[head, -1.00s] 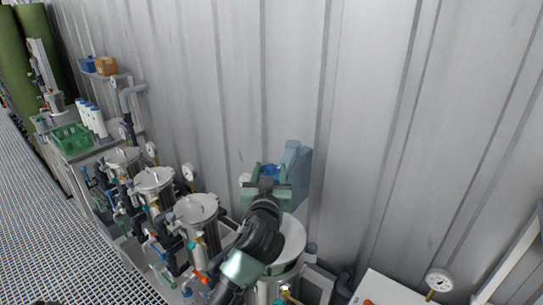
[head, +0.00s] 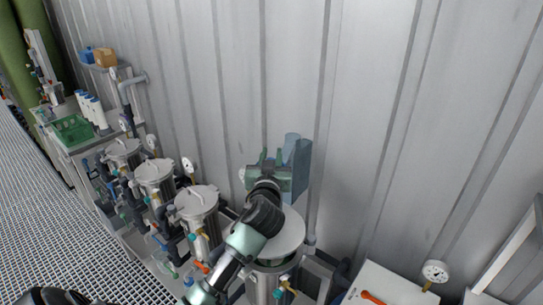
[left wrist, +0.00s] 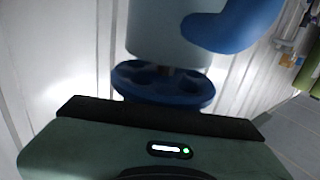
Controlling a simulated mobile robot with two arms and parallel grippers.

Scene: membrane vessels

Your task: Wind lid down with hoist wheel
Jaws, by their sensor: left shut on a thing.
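My left gripper (head: 271,157) is at the wall behind the nearest vessel, against the blue-grey hoist body (head: 299,163). In the left wrist view the dark blue hoist wheel (left wrist: 165,88) sits directly in front of the gripper, below the grey-blue housing (left wrist: 165,35). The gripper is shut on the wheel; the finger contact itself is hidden. The round steel lid (head: 285,235) is below my forearm, over the nearest vessel (head: 266,286). My right gripper is not in view.
Several steel vessels with lids and gauges, such as this one (head: 196,203), stand in a row to the left. A green crate (head: 72,130) is on a bench farther back. A white panel with a gauge (head: 435,271) is at the right. The corrugated wall closes off the back.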

